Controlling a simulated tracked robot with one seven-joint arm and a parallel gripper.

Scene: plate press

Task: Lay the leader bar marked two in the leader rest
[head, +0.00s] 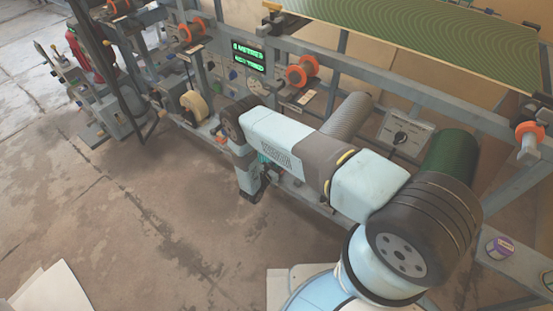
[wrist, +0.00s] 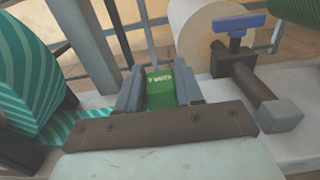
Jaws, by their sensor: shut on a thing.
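The leader bar marked two shows in the wrist view as a green block (wrist: 160,86) with the word TWO on its face. My gripper (wrist: 160,90) is shut on it, with one grey finger on each side. In the head view my arm reaches toward the machine, and my gripper (head: 254,186) is low at its front; the bar is mostly hidden there. I cannot make out the leader rest for certain in either view.
A teal striped roll (wrist: 28,75) is left of my gripper in the wrist view, and a cream roll (wrist: 205,35) and blue-handled clamp (wrist: 238,26) are at the right. In the head view, a lit display (head: 248,56) sits on the machine; the floor (head: 130,215) in front is clear.

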